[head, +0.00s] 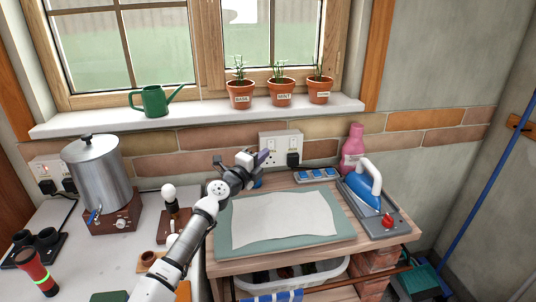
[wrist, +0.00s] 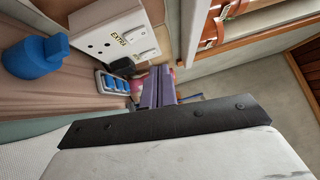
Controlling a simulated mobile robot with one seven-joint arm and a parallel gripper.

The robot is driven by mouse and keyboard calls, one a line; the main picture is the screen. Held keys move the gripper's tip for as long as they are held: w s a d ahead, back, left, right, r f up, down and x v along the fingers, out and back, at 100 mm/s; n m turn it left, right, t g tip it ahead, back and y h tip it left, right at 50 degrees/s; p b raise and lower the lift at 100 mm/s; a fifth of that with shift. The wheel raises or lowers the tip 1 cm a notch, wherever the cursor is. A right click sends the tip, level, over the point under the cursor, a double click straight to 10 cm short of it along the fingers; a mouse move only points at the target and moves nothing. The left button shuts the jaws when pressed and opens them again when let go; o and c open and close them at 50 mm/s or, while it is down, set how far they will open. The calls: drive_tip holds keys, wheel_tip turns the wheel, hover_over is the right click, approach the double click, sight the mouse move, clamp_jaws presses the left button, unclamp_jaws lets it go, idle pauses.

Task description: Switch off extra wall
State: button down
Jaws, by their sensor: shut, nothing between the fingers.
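The white double wall socket (head: 277,141) is fixed to the brick band behind the workbench. It fills the upper left of the wrist view, turned on its side, with a yellow "EXTRA" label (wrist: 118,39) and pale switches (wrist: 148,55). A black plug (head: 293,159) is in its right outlet; it also shows in the wrist view (wrist: 123,67). My gripper (head: 264,157) is shut and empty, its purple fingers (wrist: 158,88) just in front of the socket's lower left in the head view. Contact cannot be told. The switch positions are too small to read.
A power strip (head: 315,175), pink bottle (head: 352,149) and blue iron (head: 365,188) are right of the socket. A padded mat (head: 338,234) lies in front. Potted herbs (head: 280,93) stand on the sill (head: 205,111) above. A steel urn (head: 97,172) and another socket (head: 40,166) are left.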

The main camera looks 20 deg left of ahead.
drive_tip(key=b+v, duration=0.1)
drive_tip(key=v, duration=0.5)
drive_tip(key=shift+r, duration=0.35)
